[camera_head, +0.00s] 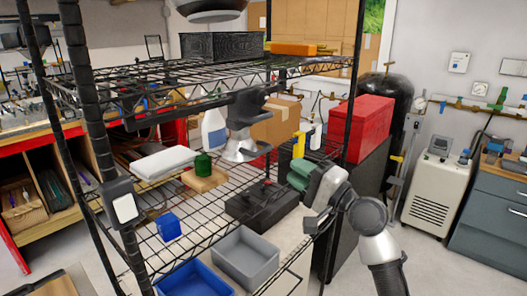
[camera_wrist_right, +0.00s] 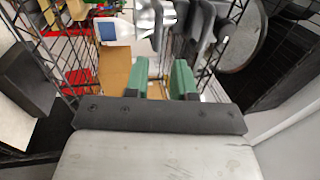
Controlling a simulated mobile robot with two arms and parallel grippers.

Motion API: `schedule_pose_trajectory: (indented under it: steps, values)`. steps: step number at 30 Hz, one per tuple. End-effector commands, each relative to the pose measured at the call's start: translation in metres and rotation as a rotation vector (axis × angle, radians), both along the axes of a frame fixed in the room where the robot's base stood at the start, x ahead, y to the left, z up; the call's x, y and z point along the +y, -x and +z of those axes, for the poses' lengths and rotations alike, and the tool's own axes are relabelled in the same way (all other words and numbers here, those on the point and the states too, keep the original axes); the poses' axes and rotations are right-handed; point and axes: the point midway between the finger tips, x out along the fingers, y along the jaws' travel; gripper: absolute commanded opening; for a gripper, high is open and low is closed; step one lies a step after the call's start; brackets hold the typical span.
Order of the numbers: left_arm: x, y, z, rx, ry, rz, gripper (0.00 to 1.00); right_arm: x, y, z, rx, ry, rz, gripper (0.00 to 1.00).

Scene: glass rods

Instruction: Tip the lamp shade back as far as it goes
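A lamp hangs under the upper wire shelf. Its dark bracket (camera_head: 247,104) holds a silvery shade (camera_head: 240,149) that opens downward in the head view. In the right wrist view the shiny shade (camera_wrist_right: 154,20) shows at the top, cut by the frame edge, just beyond the fingertips. My right gripper (camera_head: 298,173) has green fingers and reaches in from the right, to the right of and a little below the shade. In the right wrist view its fingers (camera_wrist_right: 160,72) are apart with nothing held between them; they look clear of the lamp. My left gripper is not in view.
The rack's black posts and wire shelves surround the lamp. Below stand a grey bin (camera_head: 246,257), a blue bin (camera_head: 195,279), a blue cube (camera_head: 168,227) and a black case (camera_head: 262,204). A red box (camera_head: 364,128) stands behind my right gripper.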

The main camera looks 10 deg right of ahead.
Motion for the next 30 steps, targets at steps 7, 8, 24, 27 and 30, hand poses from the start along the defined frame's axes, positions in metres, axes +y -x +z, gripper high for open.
schedule_pose_trajectory:
  steps: [7, 8, 24, 27, 30]
  values:
    - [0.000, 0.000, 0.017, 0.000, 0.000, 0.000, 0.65, 0.025, -0.032, 0.011, 0.003, -0.002, 0.001, 0.25]
    - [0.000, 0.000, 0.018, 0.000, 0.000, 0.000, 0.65, 0.029, -0.036, 0.013, 0.001, -0.002, -0.001, 0.25]
    - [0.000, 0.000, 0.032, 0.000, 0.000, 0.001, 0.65, 0.063, -0.081, 0.019, 0.002, 0.002, -0.002, 0.25]
    - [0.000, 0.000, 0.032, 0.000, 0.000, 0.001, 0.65, 0.063, -0.081, 0.019, 0.001, 0.003, -0.002, 0.25]
    - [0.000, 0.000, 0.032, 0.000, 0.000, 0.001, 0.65, 0.063, -0.080, 0.019, 0.001, 0.003, -0.002, 0.23]
